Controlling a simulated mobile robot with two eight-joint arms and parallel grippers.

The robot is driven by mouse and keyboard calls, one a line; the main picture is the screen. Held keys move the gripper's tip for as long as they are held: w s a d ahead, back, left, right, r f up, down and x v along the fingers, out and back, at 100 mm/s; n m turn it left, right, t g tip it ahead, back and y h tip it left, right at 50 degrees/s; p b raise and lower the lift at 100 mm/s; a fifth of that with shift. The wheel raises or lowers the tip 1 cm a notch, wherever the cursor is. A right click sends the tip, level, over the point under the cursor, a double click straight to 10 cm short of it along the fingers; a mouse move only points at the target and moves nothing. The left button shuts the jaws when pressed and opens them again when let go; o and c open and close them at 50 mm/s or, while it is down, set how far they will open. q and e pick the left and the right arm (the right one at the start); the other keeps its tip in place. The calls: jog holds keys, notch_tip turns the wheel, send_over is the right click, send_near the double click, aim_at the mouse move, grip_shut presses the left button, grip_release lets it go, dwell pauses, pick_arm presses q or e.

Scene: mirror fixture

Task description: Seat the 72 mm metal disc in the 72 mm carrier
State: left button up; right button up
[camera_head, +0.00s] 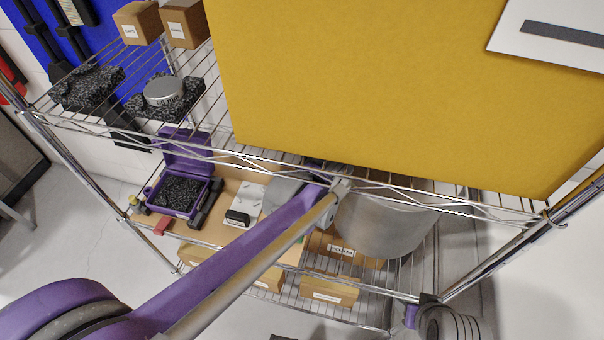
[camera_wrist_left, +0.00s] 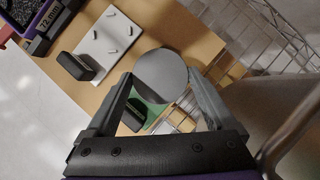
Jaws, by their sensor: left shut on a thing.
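My left gripper (camera_wrist_left: 161,78) is shut on a round grey metal disc (camera_wrist_left: 160,70), its fingers at either side of it. In the head view the disc seems to be the grey shape (camera_head: 281,194) partly behind my purple left arm; the fingers are hidden there. The 72 mm carrier (camera_head: 181,196) is an open purple case with dark foam and a raised lid, left of the disc. Its "72 mm" label and edge (camera_wrist_left: 46,24) show at the upper left of the wrist view. The disc is apart from the carrier.
A brown board (camera_head: 222,188) lies under the carrier, with a white plate (camera_head: 248,196) and black block (camera_head: 238,217). The wire shelf above (camera_head: 170,130) holds another disc (camera_head: 163,91) on foam and a large yellow panel (camera_head: 400,90). A large metal pot (camera_head: 385,225) stands right.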

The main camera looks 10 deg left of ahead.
pick_arm(q)
jog(key=shift+w+r, duration=0.1)
jog(key=shift+w, duration=0.1)
jog(key=shift+s+f+b, duration=0.1)
jog(key=shift+f+b, duration=0.45)
jog(key=shift+f, duration=0.15)
notch_tip(320, 180, down, 3)
jog(key=shift+f+b, duration=0.2)
jog(key=shift+b, duration=1)
jog(key=shift+f+b, duration=0.35)
jog(key=shift+f, duration=0.25)
jog(key=shift+f, duration=0.65)
jog(key=o, duration=1.2)
jog(key=shift+b, duration=0.3)
jog(key=shift+o, duration=0.2)
jog(key=shift+r+p, duration=1.1)
jog(key=shift+r, duration=0.4)
